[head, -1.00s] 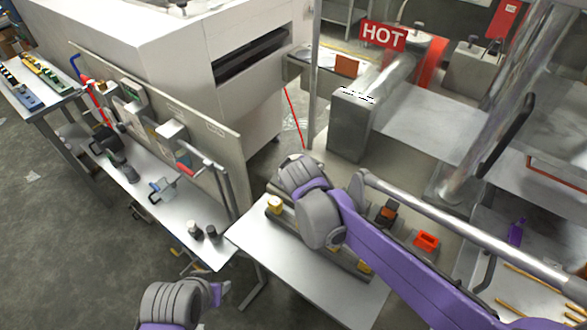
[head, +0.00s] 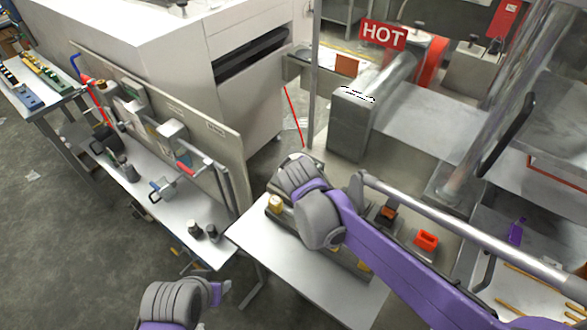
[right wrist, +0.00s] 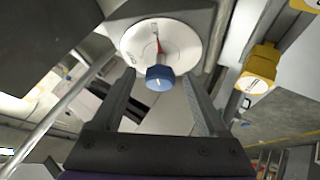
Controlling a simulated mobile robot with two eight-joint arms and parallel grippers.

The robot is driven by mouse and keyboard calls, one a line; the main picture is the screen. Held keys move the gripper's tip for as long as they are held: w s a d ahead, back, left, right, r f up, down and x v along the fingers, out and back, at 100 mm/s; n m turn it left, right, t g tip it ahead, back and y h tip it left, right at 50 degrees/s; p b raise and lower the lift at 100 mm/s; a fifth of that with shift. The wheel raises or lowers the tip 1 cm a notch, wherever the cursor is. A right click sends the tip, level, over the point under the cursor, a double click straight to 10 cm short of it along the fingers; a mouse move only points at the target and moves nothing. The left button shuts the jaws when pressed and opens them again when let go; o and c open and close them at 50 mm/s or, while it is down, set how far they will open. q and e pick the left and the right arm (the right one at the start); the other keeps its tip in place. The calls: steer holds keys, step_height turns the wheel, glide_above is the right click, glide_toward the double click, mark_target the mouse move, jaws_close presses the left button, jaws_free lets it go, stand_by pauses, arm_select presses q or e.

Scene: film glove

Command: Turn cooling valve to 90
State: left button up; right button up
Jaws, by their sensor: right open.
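The cooling valve shows in the right wrist view as a round white dial (right wrist: 178,40) with a red pointer mark (right wrist: 157,42) and a blue knob (right wrist: 160,78) at its lower edge. My right gripper (right wrist: 158,75) is open, with one finger on each side of the blue knob. I see gaps between the fingers and the knob, and cannot tell its exact depth between them. The dial's marks are too small to read. In the head view my right arm covers its own gripper, and I cannot make out the dial.
A yellow block (right wrist: 258,68) stands right of the dial. In the head view, a white table (head: 262,238) lies under my right arm, with an orange-red part (head: 426,239) near it. A bench (head: 205,250) with tools is at left. A HOT sign (head: 383,35) stands at the back.

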steer(key=v, duration=1)
steer(key=shift+s+r+p, duration=0.25)
steer(key=shift+r+p, duration=0.1)
steer(key=shift+p, duration=0.1)
steer(key=shift+f, duration=0.1)
